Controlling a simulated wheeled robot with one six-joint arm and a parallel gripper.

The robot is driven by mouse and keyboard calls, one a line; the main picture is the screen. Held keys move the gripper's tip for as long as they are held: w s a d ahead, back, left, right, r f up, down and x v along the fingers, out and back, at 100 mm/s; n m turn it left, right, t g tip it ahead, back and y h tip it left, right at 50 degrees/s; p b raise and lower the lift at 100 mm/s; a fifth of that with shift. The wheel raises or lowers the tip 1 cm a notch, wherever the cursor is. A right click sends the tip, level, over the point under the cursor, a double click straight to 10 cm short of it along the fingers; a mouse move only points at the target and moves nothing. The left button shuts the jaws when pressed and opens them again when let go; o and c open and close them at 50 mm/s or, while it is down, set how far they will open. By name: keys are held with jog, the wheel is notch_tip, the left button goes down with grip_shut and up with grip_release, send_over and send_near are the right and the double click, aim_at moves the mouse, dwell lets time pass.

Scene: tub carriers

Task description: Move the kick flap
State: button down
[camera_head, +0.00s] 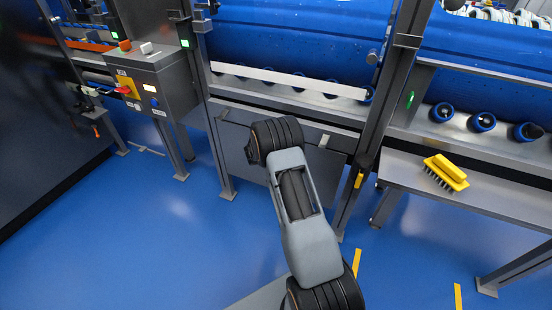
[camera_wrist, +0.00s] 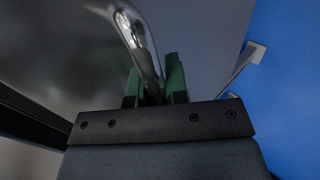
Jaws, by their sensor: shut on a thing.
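The kick flap (camera_head: 232,155) looks like the grey panel hanging low between the frame posts, under the blue tub. It hangs roughly upright in the head view; its exact angle I cannot tell. In the wrist view my gripper (camera_wrist: 157,82) has its green fingers closed on a shiny curved metal handle (camera_wrist: 136,35). A grey surface lies behind the handle and seems to be the flap. In the head view my own arm covers the middle of the panel and hides the gripper and handle.
A control box (camera_head: 155,80) with a red handle stands at left. A yellow brush (camera_head: 446,172) lies on the steel shelf (camera_head: 490,198) at right. A frame post (camera_head: 363,155) stands just right of the panel. The blue floor (camera_head: 150,240) in front is mostly clear.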

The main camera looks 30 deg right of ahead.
jog(key=shift+f, duration=0.15)
jog(key=c, duration=1.4)
grip_release()
jog(key=p+v, duration=0.1)
jog(key=v, duration=1.3)
jog(key=shift+p, duration=0.4)
jog(key=shift+f, duration=0.1)
